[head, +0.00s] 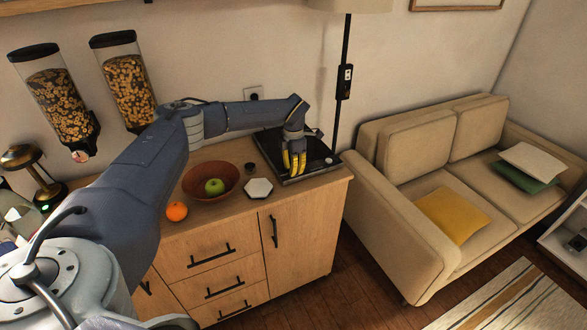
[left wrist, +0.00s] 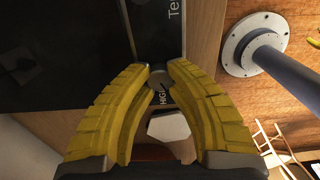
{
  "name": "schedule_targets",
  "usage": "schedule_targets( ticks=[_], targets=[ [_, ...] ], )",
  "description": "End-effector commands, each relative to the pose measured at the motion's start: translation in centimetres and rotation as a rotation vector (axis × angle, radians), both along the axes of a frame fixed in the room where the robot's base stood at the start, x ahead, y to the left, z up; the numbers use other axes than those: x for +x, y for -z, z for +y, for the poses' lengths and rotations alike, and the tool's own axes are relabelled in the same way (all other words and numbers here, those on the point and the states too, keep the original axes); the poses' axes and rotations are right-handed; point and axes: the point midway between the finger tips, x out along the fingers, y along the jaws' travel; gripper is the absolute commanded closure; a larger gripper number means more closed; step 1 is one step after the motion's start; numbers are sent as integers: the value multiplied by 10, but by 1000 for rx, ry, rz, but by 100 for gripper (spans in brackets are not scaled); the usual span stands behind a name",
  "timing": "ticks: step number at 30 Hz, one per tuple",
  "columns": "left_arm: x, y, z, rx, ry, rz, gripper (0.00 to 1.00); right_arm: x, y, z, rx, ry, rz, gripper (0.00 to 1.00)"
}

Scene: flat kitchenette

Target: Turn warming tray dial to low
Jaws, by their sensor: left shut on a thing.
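The warming tray (head: 321,153) is a flat black slab on the right end of the wooden counter. My left gripper (head: 294,167), with yellow fingers, points down at the tray's front-left part. In the left wrist view the tray (left wrist: 70,50) fills the upper left. There the fingertips of my left gripper (left wrist: 161,70) close around the small dark dial (left wrist: 157,76) at the tray's edge. The word HIGH shows just below the dial. The fingers hide part of the dial, so its setting cannot be read. My right gripper is not in view.
A white hexagonal piece (head: 259,188) lies left of the tray. A brown bowl (head: 195,192) holds a green apple (head: 214,187). An orange (head: 176,211) sits near the counter's front edge. Two cereal dispensers (head: 63,104) hang on the wall. A beige sofa (head: 390,230) stands to the right.

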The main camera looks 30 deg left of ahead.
Motion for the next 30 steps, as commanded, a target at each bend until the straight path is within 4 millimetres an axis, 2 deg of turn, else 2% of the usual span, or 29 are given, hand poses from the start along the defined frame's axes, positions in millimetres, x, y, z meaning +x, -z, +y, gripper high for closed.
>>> schedule_targets(
  ticks=[30],
  targets=[
    [1, -1, 0, -1, -920, -3, 100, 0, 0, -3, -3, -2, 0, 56]
  ],
)
